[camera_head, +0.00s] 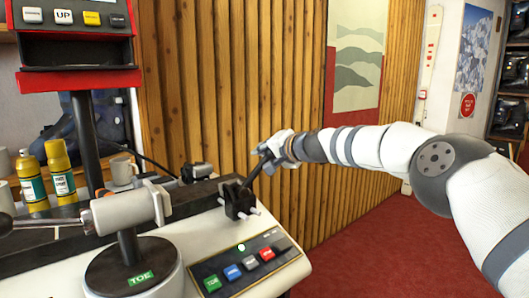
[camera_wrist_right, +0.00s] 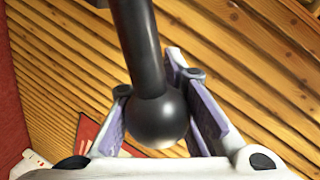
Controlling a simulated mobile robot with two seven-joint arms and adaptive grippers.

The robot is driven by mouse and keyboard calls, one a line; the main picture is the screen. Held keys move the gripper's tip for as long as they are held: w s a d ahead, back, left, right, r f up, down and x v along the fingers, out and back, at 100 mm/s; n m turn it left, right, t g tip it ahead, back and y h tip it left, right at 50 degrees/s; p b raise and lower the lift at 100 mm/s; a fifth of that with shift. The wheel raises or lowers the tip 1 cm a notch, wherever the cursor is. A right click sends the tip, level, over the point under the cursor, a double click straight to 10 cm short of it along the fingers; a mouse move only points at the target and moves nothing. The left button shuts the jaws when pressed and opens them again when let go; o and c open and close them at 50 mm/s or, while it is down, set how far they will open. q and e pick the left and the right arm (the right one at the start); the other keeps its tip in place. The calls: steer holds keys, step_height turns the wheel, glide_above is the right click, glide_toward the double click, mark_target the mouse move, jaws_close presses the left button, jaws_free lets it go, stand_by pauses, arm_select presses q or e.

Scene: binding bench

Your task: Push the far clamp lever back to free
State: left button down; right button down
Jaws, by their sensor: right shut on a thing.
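The far clamp (camera_head: 238,203) is a black block at the back of the bench unit. Its black lever (camera_head: 252,174) slants up and to the right from the block. My right gripper (camera_head: 268,153) is at the lever's upper end. In the right wrist view, the lever's black ball knob (camera_wrist_right: 157,120) sits between the purple-padded fingers of my right gripper (camera_wrist_right: 160,118), which is shut on it. The shaft (camera_wrist_right: 135,42) runs up out of that view. My left gripper is not in view.
A grey cylinder (camera_head: 125,211) on a round dark base marked TOE stands front left. A panel of coloured buttons (camera_head: 245,268) lies before the clamp. A slatted wood wall (camera_head: 230,80) rises behind.

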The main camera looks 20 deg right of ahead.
steer(key=shift+a+r, duration=0.1)
steer(key=shift+a, duration=0.1)
steer(key=c, duration=2)
jaws_free()
steer(key=o, duration=0.8)
steer(key=shift+w+a+f, duration=0.15)
steer(key=shift+w+f, duration=0.05)
steer(key=shift+w, duration=0.1)
steer(key=shift+s, duration=0.1)
steer(key=shift+s+d, duration=0.1)
steer(key=shift+d, duration=0.15)
steer(key=shift+s+d+r, duration=0.1)
steer(key=shift+s+d, duration=0.1)
steer(key=shift+s, duration=0.05)
steer(key=v, duration=1.1)
steer(key=shift+s+a+r, duration=0.1)
steer(key=shift+r, duration=0.05)
